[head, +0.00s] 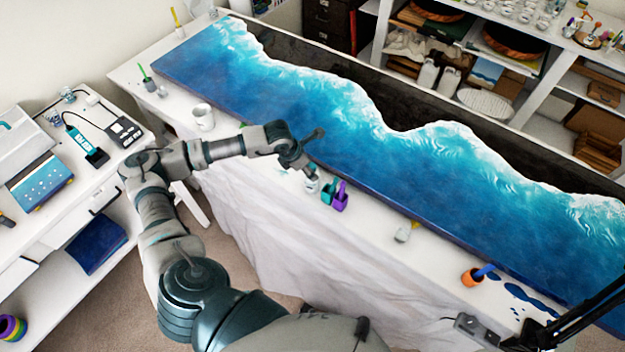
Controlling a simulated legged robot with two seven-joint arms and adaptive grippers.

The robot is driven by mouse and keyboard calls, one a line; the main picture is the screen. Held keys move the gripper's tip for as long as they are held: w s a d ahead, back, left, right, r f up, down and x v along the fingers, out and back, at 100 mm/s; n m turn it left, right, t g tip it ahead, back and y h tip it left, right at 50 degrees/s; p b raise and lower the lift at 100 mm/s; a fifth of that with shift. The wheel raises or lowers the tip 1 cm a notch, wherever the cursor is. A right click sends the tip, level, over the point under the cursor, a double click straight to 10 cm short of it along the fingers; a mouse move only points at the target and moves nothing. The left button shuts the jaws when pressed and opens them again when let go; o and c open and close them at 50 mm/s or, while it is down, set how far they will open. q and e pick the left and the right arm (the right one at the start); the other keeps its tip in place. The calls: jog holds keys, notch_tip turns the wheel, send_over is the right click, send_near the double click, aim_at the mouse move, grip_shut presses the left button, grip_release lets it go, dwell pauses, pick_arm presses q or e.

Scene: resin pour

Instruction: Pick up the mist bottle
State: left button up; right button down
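I cannot pick out the mist bottle for certain. A small clear container (312,184) stands on the white-covered table edge, just below my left gripper, and its upper part is partly hidden. A small pale container (403,234) lies or leans further right along the same edge; its kind is unclear. My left gripper (314,151) is at the near edge of the blue panel. Its fingers look spread, one toward the panel and one down toward the clear container, with nothing visible between them. My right gripper is not in view.
The long blue wave-patterned panel (300,120) fills most of the table. Purple and teal bottles (340,197) stand close right of the clear container. A white mug (203,117) stands left. An orange cup (473,277) and blue spills (530,296) are at right.

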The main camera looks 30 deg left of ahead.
aim_at(311, 188)
pick_arm(q)
jog(key=shift+d+f, duration=0.1)
jog(key=shift+f, duration=0.3)
jog(key=p+x, duration=0.1)
jog(key=x, duration=0.2)
jog(key=shift+f, duration=0.35)
jog(key=shift+w+f, duration=0.15)
jog(key=shift+f, duration=0.2)
jog(key=shift+d, duration=0.1)
jog(key=c, duration=1)
jog(key=shift+r, duration=0.1)
jog(key=shift+c, duration=0.5)
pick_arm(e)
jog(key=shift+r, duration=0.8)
